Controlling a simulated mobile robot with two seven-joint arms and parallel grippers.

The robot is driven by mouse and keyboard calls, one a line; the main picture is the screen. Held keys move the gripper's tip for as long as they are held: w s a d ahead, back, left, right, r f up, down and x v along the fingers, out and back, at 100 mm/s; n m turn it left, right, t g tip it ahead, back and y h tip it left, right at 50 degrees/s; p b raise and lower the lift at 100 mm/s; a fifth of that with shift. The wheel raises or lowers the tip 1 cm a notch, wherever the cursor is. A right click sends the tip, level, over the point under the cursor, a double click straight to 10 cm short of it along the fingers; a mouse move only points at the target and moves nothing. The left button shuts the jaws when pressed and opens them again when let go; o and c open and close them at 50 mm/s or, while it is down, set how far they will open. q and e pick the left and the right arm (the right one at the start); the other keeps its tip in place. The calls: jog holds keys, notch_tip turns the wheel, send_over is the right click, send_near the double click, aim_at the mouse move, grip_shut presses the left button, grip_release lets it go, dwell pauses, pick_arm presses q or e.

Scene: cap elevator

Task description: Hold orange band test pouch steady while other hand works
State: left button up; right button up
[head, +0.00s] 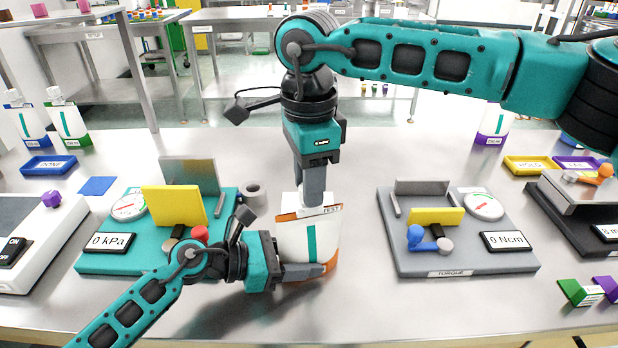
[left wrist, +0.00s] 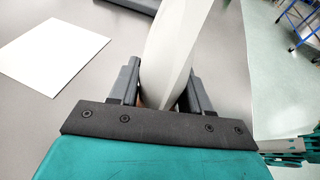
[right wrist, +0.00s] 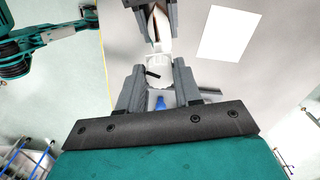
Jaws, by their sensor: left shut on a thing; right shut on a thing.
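The test pouch (head: 296,238) is white with an orange band, a teal stripe and a TEST label. It stands upright on the table between the two fixtures. My left gripper (head: 318,270) is shut on its lower part from the left; the pouch also shows between the fingers in the left wrist view (left wrist: 172,55). My right gripper (head: 314,200) points down from above and is shut on the white cap (head: 318,201) at the pouch's top. The cap also shows between the fingers in the right wrist view (right wrist: 158,72). The fingers hide part of the cap.
A teal pressure fixture (head: 150,258) reading 0 kPa stands left, and a grey torque fixture (head: 460,262) reading 0 Ncm stands right. A blue tray (head: 48,166) lies far left. A yellow tray (head: 528,166) lies far right. The table front is clear near the pouch.

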jog(key=shift+m, duration=1.2)
jog(key=o, duration=1.1)
jog(key=shift+c, duration=0.2)
notch_tip(320, 180, up, 12)
